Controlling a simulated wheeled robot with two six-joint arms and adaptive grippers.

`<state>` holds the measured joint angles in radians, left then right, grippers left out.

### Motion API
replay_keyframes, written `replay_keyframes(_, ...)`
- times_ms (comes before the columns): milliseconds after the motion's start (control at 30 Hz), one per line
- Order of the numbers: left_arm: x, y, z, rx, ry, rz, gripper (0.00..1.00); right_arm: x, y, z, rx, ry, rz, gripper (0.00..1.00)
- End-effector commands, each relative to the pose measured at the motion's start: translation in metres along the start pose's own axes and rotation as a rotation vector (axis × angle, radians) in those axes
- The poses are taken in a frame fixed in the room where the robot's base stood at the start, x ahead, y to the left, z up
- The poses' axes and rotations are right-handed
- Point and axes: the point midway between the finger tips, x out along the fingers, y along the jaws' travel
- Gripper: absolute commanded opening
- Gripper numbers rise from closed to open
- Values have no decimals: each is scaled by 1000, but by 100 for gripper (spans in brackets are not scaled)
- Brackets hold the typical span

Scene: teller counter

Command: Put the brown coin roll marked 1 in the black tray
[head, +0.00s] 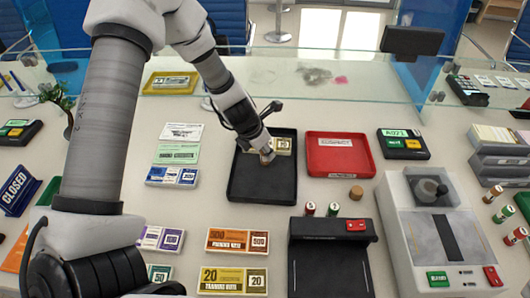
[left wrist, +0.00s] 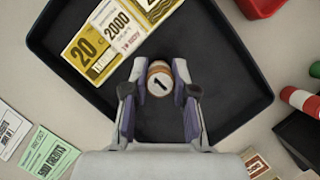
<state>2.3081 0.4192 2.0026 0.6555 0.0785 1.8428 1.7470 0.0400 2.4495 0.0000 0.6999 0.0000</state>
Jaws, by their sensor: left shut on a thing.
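The black tray (head: 262,198) lies in the middle of the counter, and its floor shows in the left wrist view (left wrist: 240,95). A yellow banknote bundle (head: 283,144) lies inside its far part; it reads 20 and 2000 in the left wrist view (left wrist: 100,38). My left gripper (head: 267,156) is over the tray, pointing down. It is shut on the brown coin roll marked 1 (left wrist: 159,80), whose white end with the 1 faces the wrist camera. I cannot tell whether the roll touches the tray floor. My right gripper is not in view.
A red tray (head: 341,168) stands right of the black one. A brown roll (head: 356,192) and red and green rolls (head: 333,209) stand near it. Note bundles (head: 172,176) lie to the left. A grey machine (head: 440,235) is at right, a glass screen behind.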

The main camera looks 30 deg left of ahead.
Motion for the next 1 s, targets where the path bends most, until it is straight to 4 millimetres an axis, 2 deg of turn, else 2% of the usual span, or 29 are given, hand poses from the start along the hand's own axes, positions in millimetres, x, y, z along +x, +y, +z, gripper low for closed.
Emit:
replay_keyframes(33, 8, 0, -2, 1, -2, 1, 0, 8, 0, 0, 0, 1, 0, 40)
replay_keyframes(233, 4, 0, -1, 0, -2, 1, 0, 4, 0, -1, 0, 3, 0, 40)
replay_keyframes(400, 9, 0, -3, 0, -2, 1, 0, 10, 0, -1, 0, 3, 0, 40)
replay_keyframes(433, 8, 0, -3, 0, -1, 1, 34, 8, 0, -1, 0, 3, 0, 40)
replay_keyframes(500, 7, 0, -2, 0, -1, 1, 52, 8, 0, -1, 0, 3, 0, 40)
replay_keyframes(833, 3, 0, -1, 0, -2, 1, 52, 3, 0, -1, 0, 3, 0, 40)
replay_keyframes(933, -12, 0, 2, -1, -2, 0, 52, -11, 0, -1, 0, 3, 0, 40)
replay_keyframes(1000, -29, 0, 3, -3, -3, -1, 52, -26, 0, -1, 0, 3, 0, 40)
